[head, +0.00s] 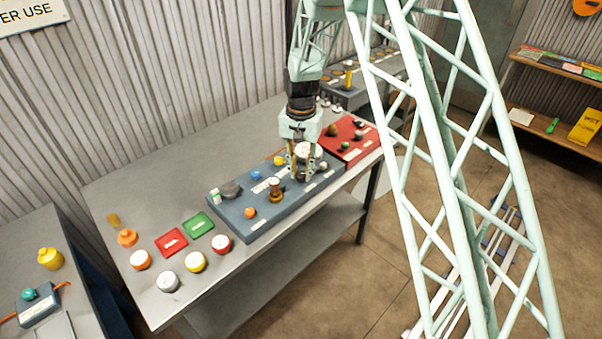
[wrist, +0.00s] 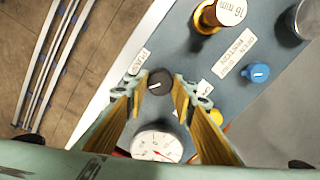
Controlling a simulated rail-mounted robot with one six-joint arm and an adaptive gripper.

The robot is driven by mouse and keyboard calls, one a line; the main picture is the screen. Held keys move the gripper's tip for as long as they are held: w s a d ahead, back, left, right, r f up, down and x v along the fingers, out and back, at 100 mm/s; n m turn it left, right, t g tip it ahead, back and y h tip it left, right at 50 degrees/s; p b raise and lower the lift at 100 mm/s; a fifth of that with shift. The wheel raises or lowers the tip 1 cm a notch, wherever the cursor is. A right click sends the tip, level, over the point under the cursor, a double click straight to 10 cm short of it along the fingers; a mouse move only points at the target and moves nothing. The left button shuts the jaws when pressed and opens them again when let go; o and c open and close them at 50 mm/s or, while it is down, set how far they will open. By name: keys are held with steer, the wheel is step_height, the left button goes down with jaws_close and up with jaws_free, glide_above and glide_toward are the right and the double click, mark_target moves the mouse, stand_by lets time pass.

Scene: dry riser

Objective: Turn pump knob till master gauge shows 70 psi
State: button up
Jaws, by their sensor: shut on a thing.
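The pump knob (wrist: 160,80) is a small dark round knob with a pale pointer line, on a blue-grey panel (wrist: 215,88). In the wrist view my gripper (wrist: 159,90) has one finger on each side of it and is shut on it. The master gauge (wrist: 157,143) is a white round dial with a red needle, just below the knob in the wrist view. Its numbers are too small to read. In the head view my gripper (head: 303,173) points down at the panel (head: 238,214), beside the white gauge (head: 309,150); the fingers hide the knob there.
A brass fitting (wrist: 210,17), a blue knob (wrist: 257,73) and a yellow knob (wrist: 215,117) stand near my fingers. A red panel (head: 347,138) adjoins at the right. Several coloured caps and red and green plates lie on the bench (head: 120,190) to the left.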

mark_target(301, 173)
steer(key=m, duration=0.4)
steer(key=shift+m+b, duration=0.4)
stand_by(0.4)
steer(key=o, duration=0.8)
steer(key=shift+o, duration=0.2)
steer(key=shift+r, duration=0.1)
step_height(301, 173, up, 12)
stand_by(0.3)
stand_by(0.4)
